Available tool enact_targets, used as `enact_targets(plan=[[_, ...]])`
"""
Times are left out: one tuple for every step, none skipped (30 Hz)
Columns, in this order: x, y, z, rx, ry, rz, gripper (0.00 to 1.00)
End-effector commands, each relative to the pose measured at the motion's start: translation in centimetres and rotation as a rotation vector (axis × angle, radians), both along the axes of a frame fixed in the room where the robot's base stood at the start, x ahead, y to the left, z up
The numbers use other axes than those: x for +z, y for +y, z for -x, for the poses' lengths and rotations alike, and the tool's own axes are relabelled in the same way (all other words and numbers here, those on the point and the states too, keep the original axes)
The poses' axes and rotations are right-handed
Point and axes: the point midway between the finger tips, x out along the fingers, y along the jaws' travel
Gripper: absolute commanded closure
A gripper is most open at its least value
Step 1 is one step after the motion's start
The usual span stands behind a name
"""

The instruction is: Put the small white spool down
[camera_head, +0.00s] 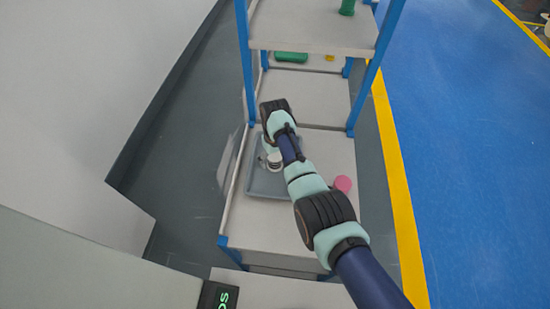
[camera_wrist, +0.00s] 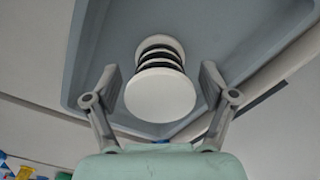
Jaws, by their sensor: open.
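The small white spool (camera_wrist: 160,92), white with dark bands, is between the two fingers of my gripper (camera_wrist: 158,85) in the wrist view. The fingers are spread, with a gap on each side of the spool. The spool is over or in a grey tray (camera_wrist: 225,45); its exact contact with the tray cannot be told. In the head view the spool (camera_head: 274,159) shows at the tray (camera_head: 258,184), close beside my arm, which hides part of the tray.
The tray is on the shelf unit's lower table (camera_head: 262,225). A pink cylinder (camera_head: 343,184) stands to its right. A green roll (camera_head: 291,57) lies further back, and a green spool (camera_head: 347,7) stands on the upper shelf (camera_head: 310,38). Blue posts (camera_head: 370,75) flank the shelves.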

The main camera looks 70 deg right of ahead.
Motion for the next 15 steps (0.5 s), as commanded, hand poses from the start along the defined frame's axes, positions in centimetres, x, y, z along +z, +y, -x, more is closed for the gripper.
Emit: enact_targets(plan=[[0.0, 0.0, 0.0, 0.000, 0.000, 0.000, 0.17], [0.1, 0.0, 0.0, 0.000, 0.000, 0.000, 0.17], [0.3, 0.0, 0.0, 0.000, -0.001, 0.001, 0.17], [0.7, 0.0, 0.0, 0.000, -0.001, 0.001, 0.17], [1.0, 0.0, 0.0, 0.000, -0.002, 0.001, 0.17], [1.7, -0.1, -0.1, 0.000, -0.002, 0.003, 0.17], [2.3, -0.1, -0.1, 0.000, -0.002, 0.002, 0.17], [3.0, -0.1, -0.1, 0.000, -0.002, 0.003, 0.17], [4.1, -0.1, -0.1, 0.000, -0.002, 0.003, 0.17], [4.9, -0.1, -0.1, 0.000, -0.003, 0.004, 0.17], [5.7, -0.1, -0.1, 0.000, -0.002, 0.003, 0.17], [6.7, -0.1, -0.1, 0.000, -0.003, 0.004, 0.17], [7.5, -0.1, -0.1, 0.000, -0.002, 0.003, 0.17], [8.2, -0.1, -0.1, 0.000, -0.003, 0.004, 0.17], [9.1, -0.1, -0.1, 0.000, -0.002, 0.003, 0.17]])
